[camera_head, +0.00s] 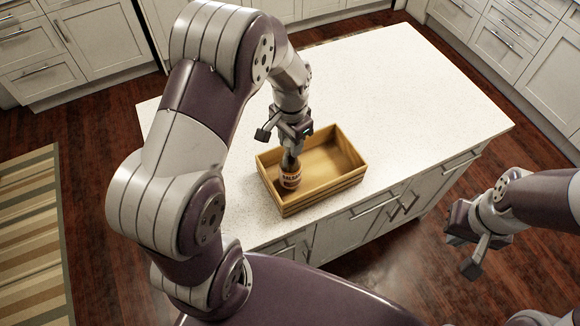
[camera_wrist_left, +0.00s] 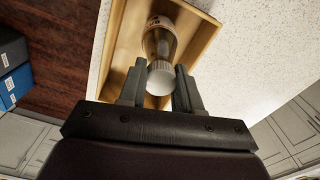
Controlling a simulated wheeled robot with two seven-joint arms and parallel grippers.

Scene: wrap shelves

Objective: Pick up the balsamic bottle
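The balsamic bottle (camera_head: 290,176) stands in the left part of a wooden crate (camera_head: 315,194) on the white island counter. It is dark with a pale label. In the left wrist view the bottle (camera_wrist_left: 160,44) shows its light cap (camera_wrist_left: 161,79) between my left gripper's two fingers (camera_wrist_left: 160,88). My left gripper (camera_head: 287,136) is right over the bottle's top with its fingers apart; I cannot tell whether they touch the neck. My right gripper (camera_head: 477,250) is off to the right over the floor, empty, with its fingers apart.
The crate's walls (camera_wrist_left: 118,45) rise around the bottle, and the rest of the crate is empty. The white counter (camera_head: 400,90) is clear around it.

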